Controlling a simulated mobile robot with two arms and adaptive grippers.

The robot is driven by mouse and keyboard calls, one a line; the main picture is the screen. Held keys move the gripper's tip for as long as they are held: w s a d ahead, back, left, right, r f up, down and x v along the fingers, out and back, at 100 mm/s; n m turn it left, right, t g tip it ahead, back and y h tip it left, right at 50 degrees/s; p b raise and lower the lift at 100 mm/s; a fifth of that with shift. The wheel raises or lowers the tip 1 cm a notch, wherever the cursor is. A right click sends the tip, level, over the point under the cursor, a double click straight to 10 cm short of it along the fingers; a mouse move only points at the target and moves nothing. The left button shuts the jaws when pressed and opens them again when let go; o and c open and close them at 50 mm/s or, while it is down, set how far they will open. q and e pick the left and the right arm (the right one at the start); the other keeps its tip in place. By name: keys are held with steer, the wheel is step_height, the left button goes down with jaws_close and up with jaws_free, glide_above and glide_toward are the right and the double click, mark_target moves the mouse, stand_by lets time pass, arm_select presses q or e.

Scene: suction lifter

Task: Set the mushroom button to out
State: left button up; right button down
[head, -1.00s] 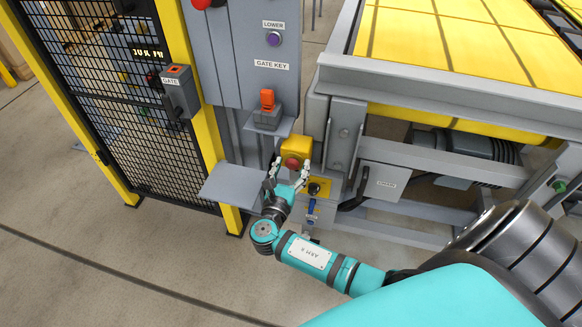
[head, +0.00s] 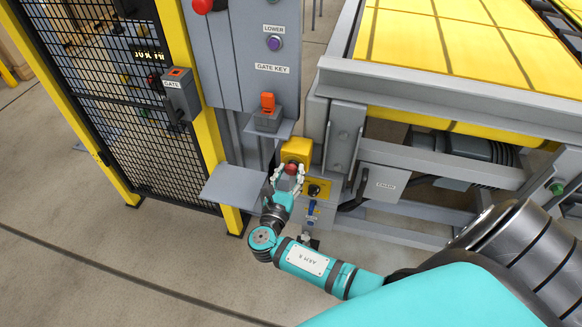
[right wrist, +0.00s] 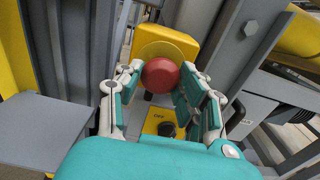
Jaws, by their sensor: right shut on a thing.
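The red mushroom button (head: 291,169) sits on the front of a yellow box (head: 297,150) low on the grey post. In the right wrist view the red button (right wrist: 160,75) is in the middle, with the yellow housing (right wrist: 166,42) behind it. My right gripper (head: 288,173) is at the button, its fingers on either side of the red head. In the right wrist view my right gripper (right wrist: 163,82) is closed around the button. Whether the button is in or out cannot be told. My left gripper is not in view.
Below the button is a yellow plate with a black rotary switch (head: 315,189). A grey shelf (head: 233,187) juts out at the left. An orange gate key (head: 267,103) stands above. A mesh gate (head: 130,100) is at left, the lifter frame (head: 450,85) at right.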

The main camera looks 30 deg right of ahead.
steer(key=shift+f, duration=0.1)
steer(key=c, duration=0.8)
jaws_free()
steer(key=shift+s+a, duration=0.1)
steer(key=v, duration=1.2)
